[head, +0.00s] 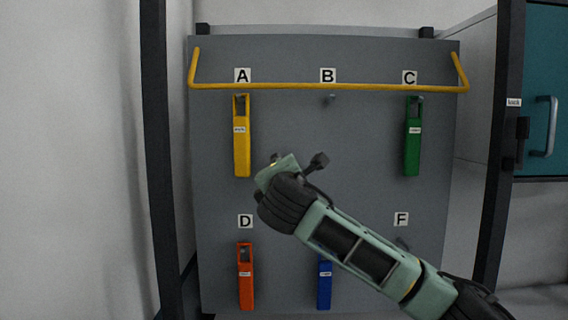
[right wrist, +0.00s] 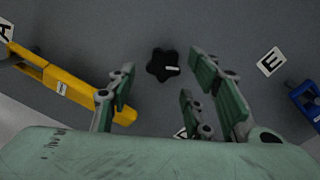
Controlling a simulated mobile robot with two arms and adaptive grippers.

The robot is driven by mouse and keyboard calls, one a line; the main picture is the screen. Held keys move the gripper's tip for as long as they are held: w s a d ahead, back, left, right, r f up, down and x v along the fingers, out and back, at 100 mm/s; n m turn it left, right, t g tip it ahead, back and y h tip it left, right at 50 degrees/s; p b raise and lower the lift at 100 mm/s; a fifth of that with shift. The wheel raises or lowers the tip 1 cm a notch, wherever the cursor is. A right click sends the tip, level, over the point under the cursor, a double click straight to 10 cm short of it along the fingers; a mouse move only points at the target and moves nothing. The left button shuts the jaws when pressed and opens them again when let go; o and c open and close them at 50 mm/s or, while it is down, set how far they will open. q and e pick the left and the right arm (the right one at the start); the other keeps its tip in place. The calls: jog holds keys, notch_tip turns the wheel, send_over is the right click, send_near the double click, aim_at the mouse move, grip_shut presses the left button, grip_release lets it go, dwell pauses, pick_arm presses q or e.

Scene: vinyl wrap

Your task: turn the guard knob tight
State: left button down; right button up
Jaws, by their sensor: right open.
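The guard knob (right wrist: 163,65) is black and star-shaped, with a white mark reaching toward its right side. It sits on the grey board, and in the head view my right arm hides it. My right gripper (head: 288,165) is in front of the middle of the board. In the right wrist view the right gripper (right wrist: 160,82) is open and empty, with fingers on both sides of the knob's line of sight. The knob appears apart from the fingers. The yellow guard bar (head: 325,86) spans the top of the board. My left gripper is not in view.
Yellow (head: 242,145), green (head: 413,145), orange (head: 245,280) and blue (head: 324,285) tools hang on the grey board (head: 360,130). The yellow tool lies near the left finger in the right wrist view. Peg B (head: 331,98) is empty. Dark posts stand either side.

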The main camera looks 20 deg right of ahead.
jog(key=p+x, duration=0.1)
jog(key=x, duration=0.3)
jog(key=shift+w+p, duration=0.2)
jog(key=shift+p, duration=0.2)
jog(key=c, duration=1.1)
jog(key=shift+o, duration=0.2)
